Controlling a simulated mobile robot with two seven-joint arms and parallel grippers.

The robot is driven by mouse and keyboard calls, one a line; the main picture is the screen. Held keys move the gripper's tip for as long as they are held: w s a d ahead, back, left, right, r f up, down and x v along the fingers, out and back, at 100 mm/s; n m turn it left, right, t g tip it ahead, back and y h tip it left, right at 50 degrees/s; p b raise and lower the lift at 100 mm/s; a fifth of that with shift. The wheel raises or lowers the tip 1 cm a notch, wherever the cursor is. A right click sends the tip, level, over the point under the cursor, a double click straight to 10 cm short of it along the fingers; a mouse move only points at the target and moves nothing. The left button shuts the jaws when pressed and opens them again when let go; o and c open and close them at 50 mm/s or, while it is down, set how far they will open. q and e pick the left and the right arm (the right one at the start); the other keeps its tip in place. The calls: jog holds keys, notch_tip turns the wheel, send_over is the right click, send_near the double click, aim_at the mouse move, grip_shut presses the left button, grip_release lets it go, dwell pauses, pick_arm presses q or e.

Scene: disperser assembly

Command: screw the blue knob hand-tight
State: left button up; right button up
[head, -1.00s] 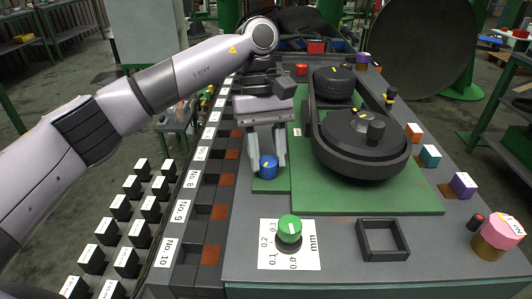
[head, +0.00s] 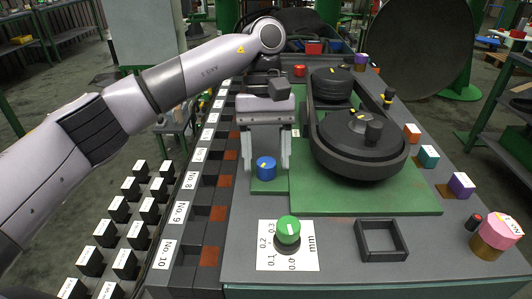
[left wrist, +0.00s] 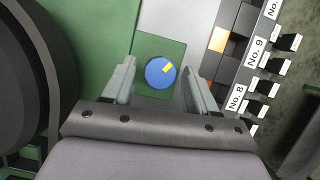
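The blue knob (head: 266,168) with a yellow mark sits upright on a small green plate (head: 268,186) near the left side of the bench. My left gripper (head: 265,165) reaches down over it from behind, with one finger on each side. In the left wrist view the blue knob (left wrist: 160,72) lies between the spread fingers of my left gripper (left wrist: 160,70), with a gap on both sides. The gripper is open and holds nothing. The right gripper is not in view.
A green dial knob (head: 288,229) on a white scale card stands in front. A black square frame (head: 381,240) is to its right. The black disperser housing (head: 360,145) stands close on the right. Numbered slots line the left edge.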

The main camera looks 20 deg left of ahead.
pick_arm(q)
jog(key=p+v, duration=0.2)
jog(key=v, duration=0.5)
dwell(0.4)
dwell(0.4)
